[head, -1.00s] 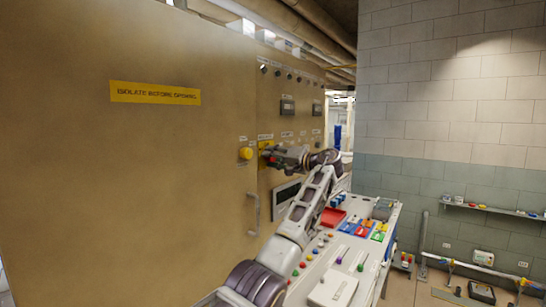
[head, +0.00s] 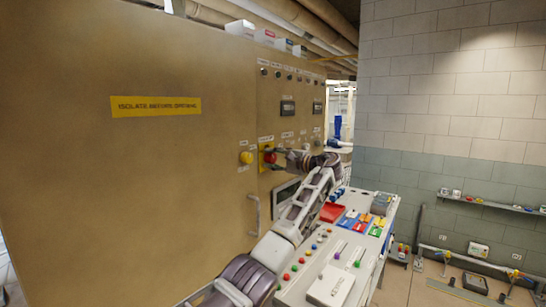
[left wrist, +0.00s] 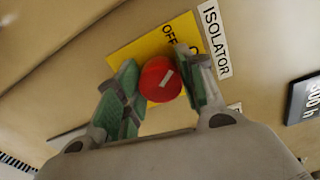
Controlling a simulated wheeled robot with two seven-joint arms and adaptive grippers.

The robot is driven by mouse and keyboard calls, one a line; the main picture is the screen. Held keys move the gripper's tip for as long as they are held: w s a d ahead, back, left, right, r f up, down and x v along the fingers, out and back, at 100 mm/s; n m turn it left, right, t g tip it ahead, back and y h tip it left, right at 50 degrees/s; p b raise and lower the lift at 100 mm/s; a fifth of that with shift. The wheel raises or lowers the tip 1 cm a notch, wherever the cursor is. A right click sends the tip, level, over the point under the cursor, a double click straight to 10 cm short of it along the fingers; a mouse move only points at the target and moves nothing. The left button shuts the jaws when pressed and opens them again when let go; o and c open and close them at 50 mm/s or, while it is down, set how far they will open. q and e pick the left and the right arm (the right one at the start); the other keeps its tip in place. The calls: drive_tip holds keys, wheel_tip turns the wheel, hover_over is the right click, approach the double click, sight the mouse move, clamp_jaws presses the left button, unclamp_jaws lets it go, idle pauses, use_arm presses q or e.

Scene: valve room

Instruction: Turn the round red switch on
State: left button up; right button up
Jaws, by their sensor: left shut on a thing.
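The round red switch (left wrist: 152,84) is a red knob with a white mark on a yellow plate (left wrist: 146,46), beside a label reading ISOLATOR. Part of the word OFF shows on the plate. In the head view the red switch (head: 270,157) is small, on the tan cabinet's front. My left gripper (left wrist: 161,82) has its green-padded fingers on both sides of the knob and is shut on it. In the head view my left gripper (head: 279,156) reaches the switch from the right. The white mark lies at a slant in the wrist view. My right gripper is not in view.
A console (head: 330,285) with buttons, sliders and coloured trays stands below and right of my left arm. A display (left wrist: 304,98) is at the wrist view's right edge.

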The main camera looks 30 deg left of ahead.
use_arm(q)
drive_tip(key=m, duration=0.6)
drive_tip(key=shift+m, duration=0.3)
idle(0.4)
drive_tip(key=o, duration=1)
drive_tip(key=shift+w, duration=0.1)
drive_tip(key=shift+d, duration=0.15)
drive_tip(key=d, duration=1.1)
drive_tip(key=shift+s+d+r, duration=0.2)
drive_tip(key=shift+s+d, duration=0.2)
drive_tip(key=shift+s, duration=0.05)
